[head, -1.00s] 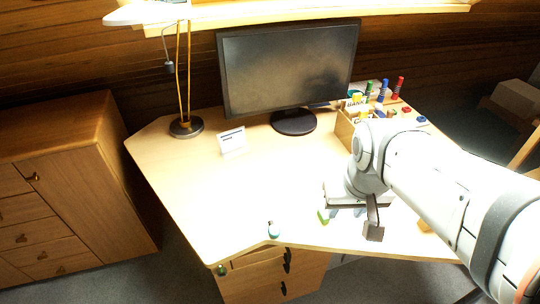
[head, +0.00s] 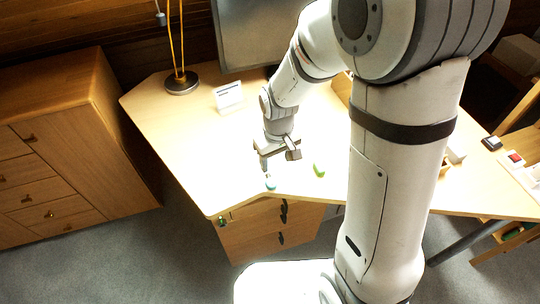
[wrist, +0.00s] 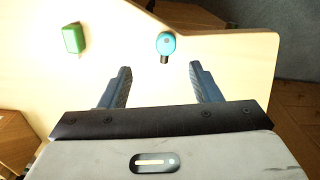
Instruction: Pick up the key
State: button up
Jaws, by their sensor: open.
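The key appears to be the small item with a round teal head and a short dark stem (wrist: 166,44), lying on the desk near its front edge. In the head view its teal head (head: 270,184) shows just below my gripper (head: 266,164). In the wrist view my gripper (wrist: 160,68) is open, with its two dark fingers apart and nothing between them. The key lies just beyond the fingertips, roughly centred between them, with its stem towards my gripper.
A green block (head: 319,170) lies on the desk to the right of the key; it also shows in the wrist view (wrist: 73,38). A white card (head: 228,97), a lamp base (head: 181,83) and a monitor (head: 240,40) stand further back. Drawers (head: 262,226) sit under the desk.

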send_over(271, 182)
jog(key=shift+n, duration=0.4)
jog(key=f, duration=0.6)
jog(key=shift+a, duration=0.2)
jog(key=shift+d+f, duration=0.15)
jog(key=shift+f, duration=1.1)
jog(key=shift+d+f, duration=0.1)
jog(key=shift+f, duration=1.1)
jog(key=shift+c, duration=0.6)
jog(key=c, duration=0.9)
jog(key=shift+c, duration=0.2)
